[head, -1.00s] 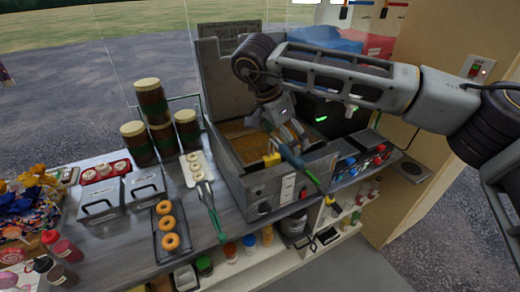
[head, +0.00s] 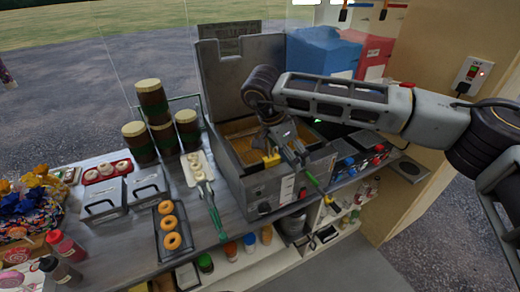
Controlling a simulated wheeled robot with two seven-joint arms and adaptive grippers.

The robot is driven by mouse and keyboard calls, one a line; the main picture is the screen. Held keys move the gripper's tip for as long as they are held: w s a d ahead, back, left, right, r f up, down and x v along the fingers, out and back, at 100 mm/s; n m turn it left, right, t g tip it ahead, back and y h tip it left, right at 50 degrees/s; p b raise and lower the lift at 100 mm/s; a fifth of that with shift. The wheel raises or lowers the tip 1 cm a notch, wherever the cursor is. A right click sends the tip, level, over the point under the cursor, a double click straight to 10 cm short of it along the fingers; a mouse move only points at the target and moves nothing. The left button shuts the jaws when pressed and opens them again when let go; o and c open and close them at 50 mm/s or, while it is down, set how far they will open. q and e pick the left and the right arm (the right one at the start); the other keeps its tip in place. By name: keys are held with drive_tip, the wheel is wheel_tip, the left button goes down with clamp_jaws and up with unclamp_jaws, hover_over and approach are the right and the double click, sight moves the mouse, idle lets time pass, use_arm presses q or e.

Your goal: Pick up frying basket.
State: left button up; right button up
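The frying basket sits in the fryer (head: 248,182), whose well holds golden oil or mesh; the basket itself is hard to make out. A slim handle with a green and yellow grip (head: 316,184) slants out over the fryer's front edge. A small yellow block (head: 271,160) shows at the well's near edge. My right gripper (head: 294,153) points down over the front of the well, at the inner end of the handle. Its fingertips overlap the handle, so I cannot tell whether they are closed on it. My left gripper is not in view.
Tongs (head: 211,209) with green handles lie left of the fryer. A tray of doughnuts (head: 160,246), lidded metal containers (head: 103,199) and brown jars (head: 154,103) stand on the counter. The fryer's tall back panel (head: 240,75) stands behind the well.

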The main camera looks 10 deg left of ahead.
drive_tip(key=shift+c, duration=0.3)
drive_tip(key=c, duration=1.3)
drive_tip(key=shift+o, duration=0.2)
drive_tip(key=shift+r, duration=0.1)
drive_tip(key=shift+r+p, duration=1.5)
drive_tip(key=shift+r, duration=2.05)
drive_tip(key=s+a, duration=0.4)
drive_tip(key=a, duration=0.3)
drive_tip(key=s+a, duration=0.5)
drive_tip(key=a, duration=0.3)
drive_tip(key=shift+s, duration=0.3)
drive_tip(key=shift+a+f, duration=0.1)
drive_tip(key=shift+f, duration=0.05)
